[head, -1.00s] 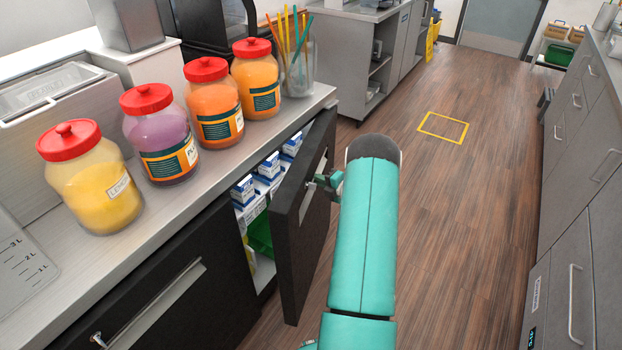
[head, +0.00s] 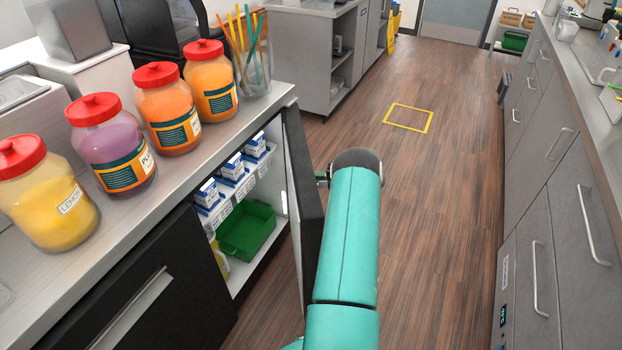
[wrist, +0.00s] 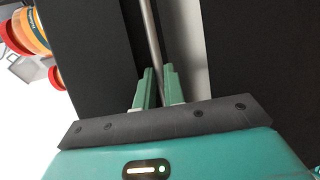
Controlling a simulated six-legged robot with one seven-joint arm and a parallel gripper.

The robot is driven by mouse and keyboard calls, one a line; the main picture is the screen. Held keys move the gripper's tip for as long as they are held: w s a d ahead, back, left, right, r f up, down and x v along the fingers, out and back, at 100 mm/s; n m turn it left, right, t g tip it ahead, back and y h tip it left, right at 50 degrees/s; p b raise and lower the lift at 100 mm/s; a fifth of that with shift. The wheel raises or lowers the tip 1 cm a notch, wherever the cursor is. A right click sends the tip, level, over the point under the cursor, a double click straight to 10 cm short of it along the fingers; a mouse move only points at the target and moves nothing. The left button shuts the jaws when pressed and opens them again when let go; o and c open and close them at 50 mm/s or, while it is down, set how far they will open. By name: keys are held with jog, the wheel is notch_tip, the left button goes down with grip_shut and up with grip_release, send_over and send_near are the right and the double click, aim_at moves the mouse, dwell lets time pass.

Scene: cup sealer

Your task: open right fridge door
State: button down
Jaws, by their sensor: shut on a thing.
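The right fridge door (head: 301,178) is dark and stands swung wide open, seen at a steep angle in the head view. My teal arm hides part of its outer face. In the wrist view, my gripper (wrist: 158,92) is shut on the door's metal handle (wrist: 152,40), with a green finger on each side of the bar. In the head view the handle and most of my gripper are hidden behind the door edge and my arm. The open fridge shows a shelf with blue-and-white cartons (head: 232,168) and a green bin (head: 247,230) below.
The counter (head: 190,180) above the fridge holds several red-lidded jars (head: 170,108) and a glass of straws (head: 252,68). The left fridge door (head: 120,285) is closed. Wooden floor (head: 440,160) lies clear to the right, up to grey drawers (head: 540,230).

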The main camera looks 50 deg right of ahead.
jog(key=shift+s+d, duration=0.2)
jog(key=shift+d, duration=0.1)
jog(key=c, duration=1.8)
grip_release()
jog(key=shift+w, duration=0.1)
jog(key=shift+o, duration=0.2)
jog(key=v, duration=1.4)
jog(key=shift+w, duration=0.1)
jog(key=shift+w+r, duration=0.1)
jog(key=shift+r, duration=0.05)
